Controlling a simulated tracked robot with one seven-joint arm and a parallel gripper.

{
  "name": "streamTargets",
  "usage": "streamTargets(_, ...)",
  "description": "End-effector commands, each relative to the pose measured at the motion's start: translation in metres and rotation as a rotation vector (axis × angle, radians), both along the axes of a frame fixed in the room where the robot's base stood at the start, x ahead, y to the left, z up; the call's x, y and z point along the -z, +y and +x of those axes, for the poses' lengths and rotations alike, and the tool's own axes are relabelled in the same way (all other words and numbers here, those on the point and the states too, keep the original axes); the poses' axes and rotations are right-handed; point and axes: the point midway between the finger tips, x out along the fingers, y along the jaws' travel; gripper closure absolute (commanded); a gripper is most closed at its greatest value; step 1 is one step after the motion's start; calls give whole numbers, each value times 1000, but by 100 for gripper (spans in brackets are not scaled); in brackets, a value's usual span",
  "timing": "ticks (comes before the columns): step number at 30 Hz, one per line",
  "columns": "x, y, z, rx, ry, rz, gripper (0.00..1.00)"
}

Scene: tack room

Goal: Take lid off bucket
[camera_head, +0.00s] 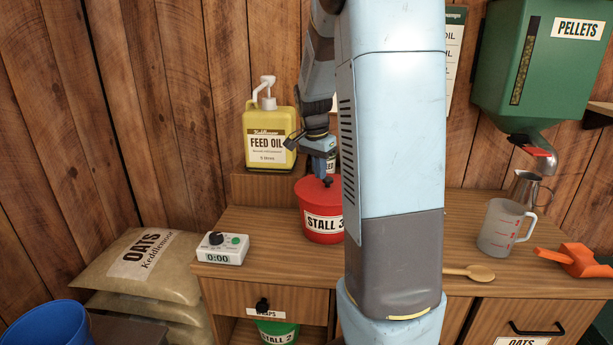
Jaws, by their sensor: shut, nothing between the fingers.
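A red bucket (316,236) labelled "STALL 3" stands on the wooden counter. Its red lid (309,187) is on top, with a small dark knob (327,182) in the middle. My arm hides the right side of the bucket and lid. My gripper (323,176) points down at the knob from above, with its fingers shut and empty. The fingertips are very close to the knob; I cannot tell whether they touch it.
A yellow feed oil jug (268,128) stands on a raised shelf behind. A timer (223,248) is left of the bucket. A clear jug (498,232), wooden spoon (474,272) and orange scoop (571,260) lie right. A green pellet dispenser (530,75) hangs at the right.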

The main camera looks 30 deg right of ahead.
Motion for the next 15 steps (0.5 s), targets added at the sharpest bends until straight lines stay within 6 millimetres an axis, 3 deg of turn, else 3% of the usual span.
streamTargets(4,0,-19,7,2,0,0,100)
streamTargets(15,18,-18,6,1,3,1,100)
